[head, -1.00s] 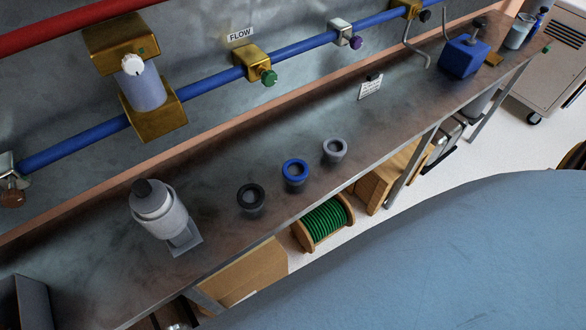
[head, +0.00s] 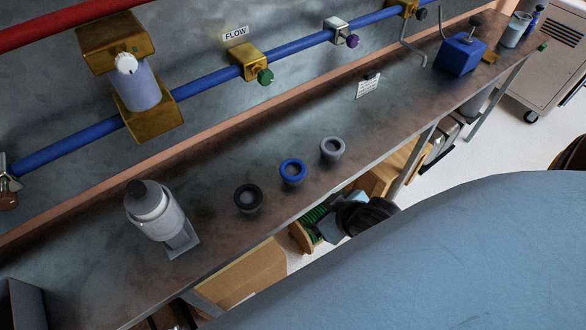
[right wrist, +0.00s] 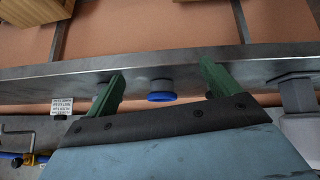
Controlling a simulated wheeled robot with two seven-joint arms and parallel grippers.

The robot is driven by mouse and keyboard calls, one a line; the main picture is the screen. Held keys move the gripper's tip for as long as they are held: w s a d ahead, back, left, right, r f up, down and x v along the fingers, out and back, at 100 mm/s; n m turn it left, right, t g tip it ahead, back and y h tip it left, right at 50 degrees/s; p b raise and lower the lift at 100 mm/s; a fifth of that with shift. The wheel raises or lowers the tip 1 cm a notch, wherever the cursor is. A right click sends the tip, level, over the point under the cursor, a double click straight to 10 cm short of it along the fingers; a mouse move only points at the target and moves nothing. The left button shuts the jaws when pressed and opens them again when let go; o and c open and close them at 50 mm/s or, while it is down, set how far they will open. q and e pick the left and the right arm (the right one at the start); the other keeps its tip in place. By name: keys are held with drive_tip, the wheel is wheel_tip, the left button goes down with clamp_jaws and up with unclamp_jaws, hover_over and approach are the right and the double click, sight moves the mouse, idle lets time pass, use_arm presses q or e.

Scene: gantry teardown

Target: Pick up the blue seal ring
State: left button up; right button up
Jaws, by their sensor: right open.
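The blue seal ring (head: 292,170) sits on top of a small grey holder on the metal bench, between a black ring (head: 248,198) and a grey ring (head: 332,147). My right gripper (head: 322,216) is in front of the bench edge, below and right of the blue ring in the head view, and apart from it. In the right wrist view the green fingers (right wrist: 162,75) are spread and empty. The blue ring (right wrist: 161,97) shows between them, farther off. The fingers partly cover the neighbouring holders. My left gripper is not in view.
A grey bottle (head: 155,212) stands left of the rings near the edge. A small sign (head: 368,87) and a blue block (head: 460,54) are farther right. A blue pipe (head: 200,90) with valves runs along the wall. The bench between rings and sign is clear.

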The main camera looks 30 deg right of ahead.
drive_tip(key=w+d+t+y, duration=0.1)
drive_tip(key=w+d+n+t+y, duration=0.1)
drive_tip(key=w, duration=0.1)
drive_tip(key=w+d+t, duration=0.1)
drive_tip(key=w+t, duration=0.1)
drive_tip(key=shift+d+f+n+y, duration=0.2)
drive_tip(key=shift+f+n+y, duration=0.1)
drive_tip(key=shift+y, duration=0.1)
drive_tip(key=n+y, duration=0.4)
drive_tip(key=y, duration=0.3)
approach(284, 167)
drive_tip(key=shift+t, duration=0.4)
drive_tip(key=x, duration=0.4)
drive_tip(key=f+b+x, duration=0.1)
drive_tip(key=x, duration=0.3)
drive_tip(key=shift+s+d+f, duration=0.1)
drive_tip(key=shift+f, duration=0.05)
drive_tip(key=c, duration=1)
